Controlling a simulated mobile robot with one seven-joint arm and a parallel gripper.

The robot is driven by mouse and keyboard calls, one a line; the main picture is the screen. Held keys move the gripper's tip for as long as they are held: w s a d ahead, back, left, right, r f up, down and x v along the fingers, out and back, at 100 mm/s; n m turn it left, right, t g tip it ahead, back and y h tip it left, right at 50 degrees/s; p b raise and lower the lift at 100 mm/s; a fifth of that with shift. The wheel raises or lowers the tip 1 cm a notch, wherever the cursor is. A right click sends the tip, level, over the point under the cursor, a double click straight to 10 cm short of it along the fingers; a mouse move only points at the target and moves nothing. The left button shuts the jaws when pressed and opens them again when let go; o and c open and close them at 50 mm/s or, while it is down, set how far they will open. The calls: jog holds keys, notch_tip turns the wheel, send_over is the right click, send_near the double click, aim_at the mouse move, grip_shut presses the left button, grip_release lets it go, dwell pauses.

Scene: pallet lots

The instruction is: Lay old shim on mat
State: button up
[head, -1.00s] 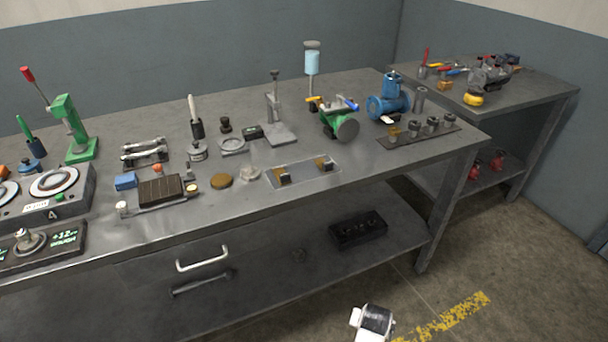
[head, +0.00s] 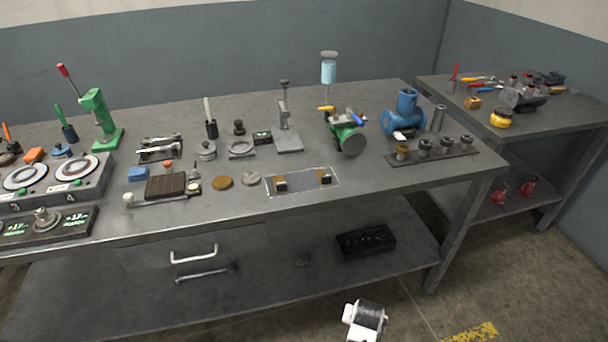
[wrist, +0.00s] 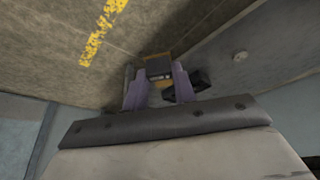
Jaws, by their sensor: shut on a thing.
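My gripper (wrist: 158,82) shows in the wrist view with its two purple fingers shut on a small dark grey piece with a tan edge (wrist: 158,68), which I take for the old shim. Its full shape is hidden. In the head view only a white and black part of my arm shows at the bottom, below the bench; the fingers and the shim cannot be made out there. A flat grey rectangle with a pale outline, likely the mat (head: 302,184), lies near the bench's front edge. Two small dark and tan blocks (head: 280,184) stand on it.
A brown disc (head: 222,183) and a grey disc (head: 251,178) lie left of the mat. A green valve (head: 346,138), a stand (head: 287,140) and a rack of fittings (head: 432,154) stand behind and right. A black bin (head: 366,242) sits on the lower shelf.

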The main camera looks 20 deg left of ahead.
jog(key=r+p, duration=0.2)
jog(key=r, duration=0.1)
jog(key=shift+d+r, duration=0.2)
jog(key=shift+r, duration=0.1)
jog(key=shift+s+f, duration=0.1)
jog(key=shift+f, duration=0.2)
